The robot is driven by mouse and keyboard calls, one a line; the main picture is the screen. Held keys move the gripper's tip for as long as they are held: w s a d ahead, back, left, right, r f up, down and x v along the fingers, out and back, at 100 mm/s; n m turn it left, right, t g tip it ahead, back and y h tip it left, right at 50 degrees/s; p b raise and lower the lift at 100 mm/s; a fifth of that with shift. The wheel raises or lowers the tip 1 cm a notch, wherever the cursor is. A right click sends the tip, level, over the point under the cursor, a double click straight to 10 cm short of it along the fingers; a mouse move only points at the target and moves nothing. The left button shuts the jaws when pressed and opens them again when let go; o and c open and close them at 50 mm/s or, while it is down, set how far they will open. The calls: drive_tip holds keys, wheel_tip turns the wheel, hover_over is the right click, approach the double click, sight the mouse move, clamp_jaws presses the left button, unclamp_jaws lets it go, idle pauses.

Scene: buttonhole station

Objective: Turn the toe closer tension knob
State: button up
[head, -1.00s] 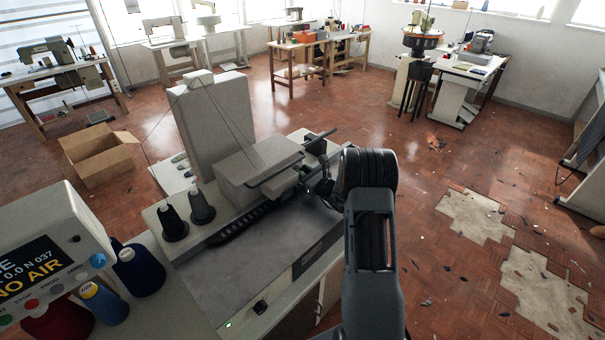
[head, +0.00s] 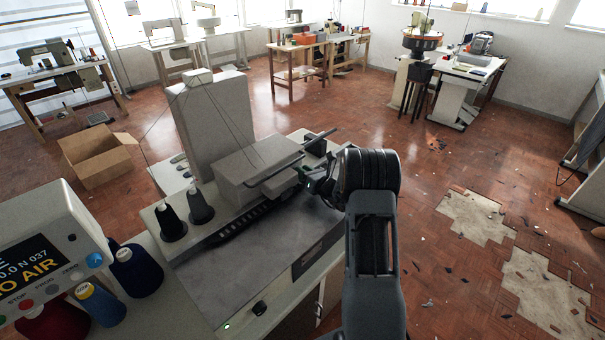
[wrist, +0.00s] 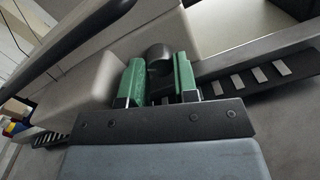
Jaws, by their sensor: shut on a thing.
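A dark, round-ended knob (wrist: 159,57) sits between the two green fingers of my gripper (wrist: 158,80) in the wrist view. The fingers are shut on it, one on each side, and its top shows between them. In the head view my gripper (head: 302,173) reaches the right side of the grey buttonhole machine (head: 249,163), by the front of its head. There the knob is too small and covered to make out. I cannot tell the knob's turn angle.
A dark bent bar (head: 274,172) runs along the machine head close to my gripper. Thread cones (head: 171,222) stand at the left of the machine bed. A control panel (head: 45,255) with a lit screen is at the lower left.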

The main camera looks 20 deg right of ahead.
drive_tip(key=o, duration=0.6)
drive_tip(key=shift+o, duration=0.2)
drive_tip(key=shift+s, duration=0.1)
drive_tip(key=b+v, duration=0.2)
drive_tip(key=v, duration=1.1)
drive_tip(key=shift+s+d, duration=0.1)
drive_tip(key=shift+s, duration=0.2)
